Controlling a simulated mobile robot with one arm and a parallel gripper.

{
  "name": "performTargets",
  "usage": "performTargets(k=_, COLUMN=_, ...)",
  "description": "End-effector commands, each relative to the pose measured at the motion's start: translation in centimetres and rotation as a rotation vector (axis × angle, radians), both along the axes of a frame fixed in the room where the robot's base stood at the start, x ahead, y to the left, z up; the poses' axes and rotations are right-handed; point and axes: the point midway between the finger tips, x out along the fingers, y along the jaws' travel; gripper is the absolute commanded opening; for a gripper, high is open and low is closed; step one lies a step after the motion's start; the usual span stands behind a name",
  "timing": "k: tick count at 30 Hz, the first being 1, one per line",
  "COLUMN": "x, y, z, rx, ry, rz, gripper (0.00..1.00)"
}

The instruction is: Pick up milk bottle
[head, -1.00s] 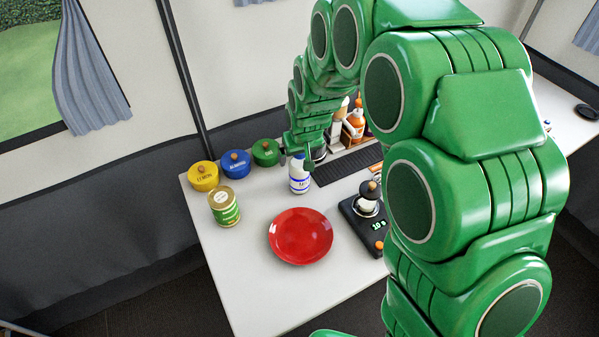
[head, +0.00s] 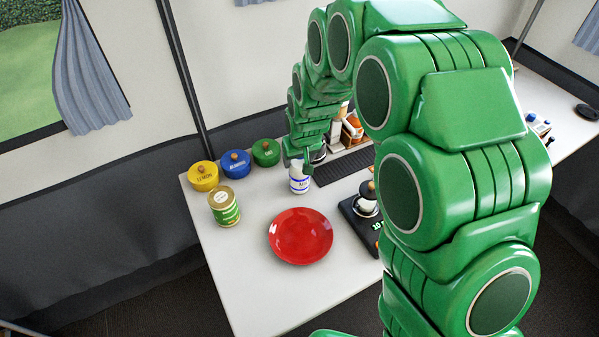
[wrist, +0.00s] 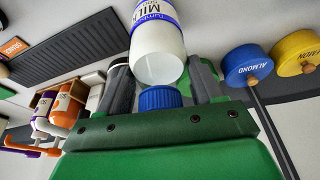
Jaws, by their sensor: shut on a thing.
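The milk bottle (head: 299,180) is white with a blue and white label. It stands upright near the back of the white table in the head view. My gripper (head: 298,160) is over its top and hides the cap there. In the wrist view, my gripper (wrist: 165,92) has one finger on each side of the bottle's neck, just above the blue cap (wrist: 160,98) in the picture. It is shut on the milk bottle (wrist: 158,55). I cannot tell whether the bottle's base touches the table.
Yellow (head: 203,177), blue (head: 236,164) and green (head: 266,153) lidded pots stand left of the bottle. A green and gold can (head: 224,207) and a red plate (head: 301,237) are in front. A black scale (head: 357,222) and a dark keyboard-like strip (head: 343,167) are at right, with sauce bottles (wrist: 67,103) behind.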

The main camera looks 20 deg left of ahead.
Motion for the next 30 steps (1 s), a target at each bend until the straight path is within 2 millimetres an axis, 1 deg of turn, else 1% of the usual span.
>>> performTargets(k=1, x=0.0, y=0.0, z=0.0, rx=0.0, ry=0.0, rz=0.0, gripper=0.06)
performTargets(k=2, x=0.0, y=0.0, z=0.0, rx=0.0, ry=0.0, rz=0.0, gripper=0.01)
performTargets(k=3, x=0.0, y=0.0, z=0.0, rx=0.0, ry=0.0, rz=0.0, gripper=0.0)
performTargets(k=12, x=0.0, y=0.0, z=0.1, rx=0.001, ry=-0.001, rz=0.0, gripper=0.0)
performTargets(k=16, x=0.1, y=0.0, z=0.6, rx=0.002, ry=-0.002, rz=0.0, gripper=0.0)
performTargets(k=20, x=0.1, y=0.1, z=1.9, rx=0.004, ry=-0.005, rz=0.0, gripper=0.0)
performTargets(k=23, x=0.1, y=0.1, z=3.6, rx=0.004, ry=-0.005, rz=0.0, gripper=0.0)
performTargets(k=26, x=-0.8, y=-0.5, z=4.3, rx=0.001, ry=-0.002, rz=0.0, gripper=0.0)
performTargets(k=30, x=-1.9, y=-1.1, z=5.9, rx=0.002, ry=-0.003, rz=0.0, gripper=0.0)
